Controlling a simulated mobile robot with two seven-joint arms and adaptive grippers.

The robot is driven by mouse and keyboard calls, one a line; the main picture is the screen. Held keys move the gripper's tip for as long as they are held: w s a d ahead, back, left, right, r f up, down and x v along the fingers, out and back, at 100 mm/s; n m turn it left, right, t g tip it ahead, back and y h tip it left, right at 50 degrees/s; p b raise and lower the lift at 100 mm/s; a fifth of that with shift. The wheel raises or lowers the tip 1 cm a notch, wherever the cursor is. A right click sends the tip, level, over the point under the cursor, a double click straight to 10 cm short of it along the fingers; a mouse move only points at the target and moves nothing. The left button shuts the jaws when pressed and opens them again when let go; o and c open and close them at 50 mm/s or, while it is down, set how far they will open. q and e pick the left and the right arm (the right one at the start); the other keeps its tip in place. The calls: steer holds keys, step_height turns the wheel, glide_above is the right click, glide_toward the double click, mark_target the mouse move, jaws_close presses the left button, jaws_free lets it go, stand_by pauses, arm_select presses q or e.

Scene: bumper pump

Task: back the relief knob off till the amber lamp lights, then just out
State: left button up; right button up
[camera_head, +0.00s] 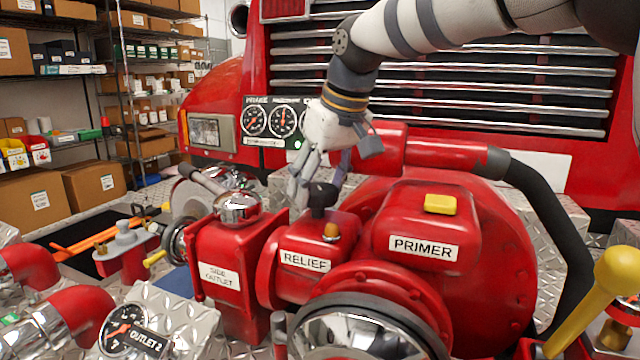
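The relief knob (320,195) is a black knob on top of the red box labelled RELIEF (305,261). The amber lamp (331,231) is a small dome on the same box, in front of the knob. It looks dull orange-brown, with no clear glow. My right gripper (319,186) reaches down from above, at the knob's top. Its grey fingers stand apart, one at the left of the knob and one behind to the right. I cannot tell whether they touch the knob. My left gripper is out of view.
A red PRIMER housing (423,248) with a yellow button (440,204) stands right of the relief box. The SIDE OUTLET box (219,276) is at its left. A gauge panel (271,122) is behind. A yellow lever (595,300) rises at front right.

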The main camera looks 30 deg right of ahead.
steer(key=shift+d+n+g+y, duration=0.1)
steer(key=shift+n+g+y, duration=0.4)
steer(key=shift+n, duration=1.4)
steer(key=o, duration=1.2)
steer(key=shift+c, duration=0.2)
steer(key=shift+t, duration=0.3)
